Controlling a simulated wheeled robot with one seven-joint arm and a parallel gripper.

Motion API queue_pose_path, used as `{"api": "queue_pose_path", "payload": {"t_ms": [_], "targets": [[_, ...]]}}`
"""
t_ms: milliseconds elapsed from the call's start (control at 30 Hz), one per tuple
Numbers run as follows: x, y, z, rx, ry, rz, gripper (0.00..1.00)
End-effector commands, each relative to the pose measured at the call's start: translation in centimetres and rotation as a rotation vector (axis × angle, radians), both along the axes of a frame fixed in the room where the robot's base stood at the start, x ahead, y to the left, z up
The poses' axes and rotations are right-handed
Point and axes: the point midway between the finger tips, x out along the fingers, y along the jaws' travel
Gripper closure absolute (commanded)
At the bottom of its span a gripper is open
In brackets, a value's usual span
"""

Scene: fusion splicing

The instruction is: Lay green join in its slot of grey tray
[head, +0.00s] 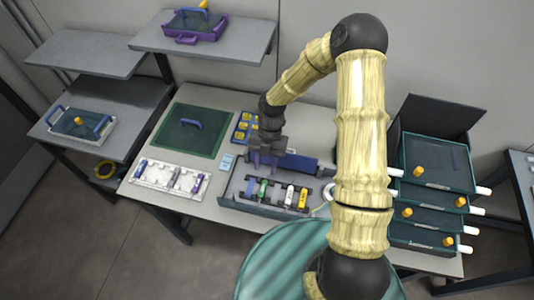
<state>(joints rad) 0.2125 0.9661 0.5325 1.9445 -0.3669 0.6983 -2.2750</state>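A green join (263,187) stands in a black rack inside a grey tray (240,203) at the front middle of the table. White, yellow and blue joins are in the same row. Whether the green join is fully seated is too small to tell. A paler grey-white tray (167,178) with slots lies to the left, with a blue piece at its left end and a purple piece at its right end. My gripper (265,160) points down just behind the row of joins, near the grey tray's back. Its fingertips are small and dark, and their gap is unclear.
A blue splicing device (300,163) lies right behind the grey tray, partly behind my arm. A green mat (188,131) and a blue holder with yellow pieces (242,128) lie behind left. Stacked teal drawers (436,163) stand at the right.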

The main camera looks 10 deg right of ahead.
Motion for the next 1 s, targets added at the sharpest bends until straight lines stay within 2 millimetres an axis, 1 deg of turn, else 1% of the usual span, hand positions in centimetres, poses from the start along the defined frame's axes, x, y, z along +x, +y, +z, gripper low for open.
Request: {"api": "queue_pose_path", "payload": {"t_ms": [33, 133, 200, 300, 900, 1000], "targets": [[0.5, -0.2, 0.8, 0.001, -0.006, -0.003, 0.63], [1.1, -0.4, 2.4, 0.0, -0.005, -0.003, 0.63], [1.4, -0.5, 3.3, 0.0, -0.003, -0.002, 0.63], [1.6, -0.6, 4.0, -0.001, -0.002, 0.0, 0.63], [1.7, -0.5, 4.2, -0.001, -0.002, -0.001, 0.63], [1.5, -0.7, 4.5, -0.021, -0.004, -0.036, 0.63]]}}
